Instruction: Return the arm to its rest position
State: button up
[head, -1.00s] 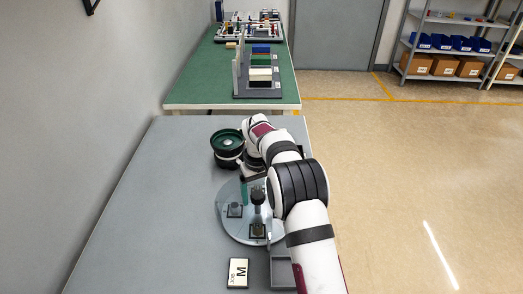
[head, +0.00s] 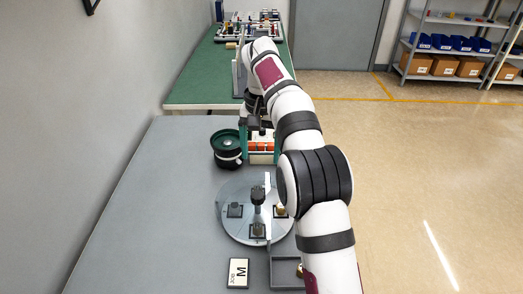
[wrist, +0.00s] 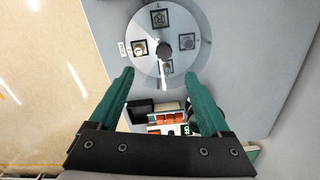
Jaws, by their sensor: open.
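My gripper (head: 260,152) is open and empty, with its green fingers apart above the far part of the grey bench (head: 150,215). The disc also shows in the head view (head: 229,226), on the near side of my gripper, with dark square nests and a black centre post. A brass-coloured piece (wrist: 140,47) sits in one nest. My arm reaches over the right side of the bench.
A green-topped black bowl (head: 226,146) stands left of my gripper. A rack with orange parts (wrist: 165,120) lies beyond the disc. A grey tray (head: 283,286) and a card marked M (head: 238,272) are at the front. The bench's left side is clear.

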jog(key=shift+s+d+r, duration=0.15)
jog(key=shift+s, duration=0.1)
jog(key=s+d+r+m, duration=0.1)
jog(key=s+d+r, duration=0.15)
jog(key=s, duration=0.65)
jog(key=s+d+r, duration=0.2)
jog(key=s+d, duration=0.1)
jog(key=s, duration=0.6)
jog(key=s+f+m, duration=0.1)
jog(key=s+f, duration=0.3)
jog(key=s, duration=0.5)
jog(key=s+d+f+m+y, duration=0.1)
jog(key=s+f, duration=0.3)
jog(key=s, duration=0.6)
jog(key=shift+d+f+y, duration=0.2)
jog(key=shift+y, duration=0.1)
